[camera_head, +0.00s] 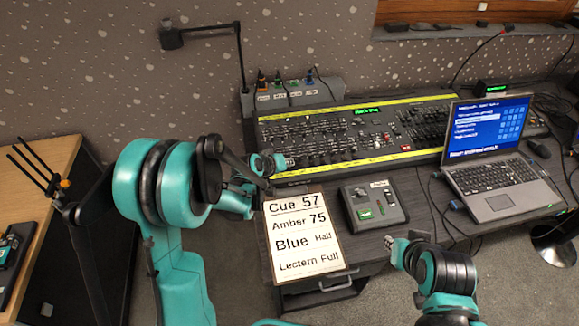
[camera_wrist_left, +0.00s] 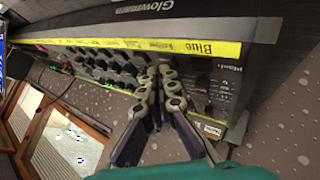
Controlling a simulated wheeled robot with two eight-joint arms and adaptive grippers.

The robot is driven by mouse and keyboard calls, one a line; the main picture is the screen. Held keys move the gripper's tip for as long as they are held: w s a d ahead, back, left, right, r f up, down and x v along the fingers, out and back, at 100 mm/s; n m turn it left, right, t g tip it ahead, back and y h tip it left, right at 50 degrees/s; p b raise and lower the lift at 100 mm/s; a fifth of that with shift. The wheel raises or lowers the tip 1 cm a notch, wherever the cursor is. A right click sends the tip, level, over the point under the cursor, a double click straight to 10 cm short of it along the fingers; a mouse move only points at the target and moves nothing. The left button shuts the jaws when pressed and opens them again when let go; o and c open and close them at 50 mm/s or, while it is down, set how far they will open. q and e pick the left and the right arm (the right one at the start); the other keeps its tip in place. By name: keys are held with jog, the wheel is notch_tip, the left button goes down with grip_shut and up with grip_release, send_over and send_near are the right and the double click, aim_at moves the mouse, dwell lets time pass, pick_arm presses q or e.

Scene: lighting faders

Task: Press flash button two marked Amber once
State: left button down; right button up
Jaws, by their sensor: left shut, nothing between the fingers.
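The lighting desk (camera_head: 355,135) is a long dark console with rows of faders and buttons and yellow label strips. Its yellow strip (camera_wrist_left: 205,47) also shows in the left wrist view, with "Blue" readable; the other labels are too small or blurred. I cannot make out the Amber label or pick out flash button two. My left gripper (camera_head: 272,188) is at the desk's left front end. In the left wrist view its fingers (camera_wrist_left: 160,72) are shut and empty over the control rows, near the strip; contact is unclear. My right gripper (camera_head: 392,243) is low in front of the table.
A cue card (camera_head: 304,238) reading "Cue 57, Amber 75, Blue Half, Lectern Full" lies in front of the desk. A small grey control box (camera_head: 374,204) and an open laptop (camera_head: 490,150) stand to its right. A lamp (camera_head: 172,38) rises behind the desk's left end.

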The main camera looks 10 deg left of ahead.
aim_at(288, 171)
pick_arm(q)
jog(key=shift+s+r+p, duration=0.1)
jog(key=shift+r+p, duration=0.25)
jog(key=shift+r, duration=0.3)
notch_tip(288, 171, up, 5)
jog(key=p, duration=0.3)
jog(key=shift+s+d+p, duration=0.15)
jog(key=shift+p, duration=0.2)
dwell(0.5)
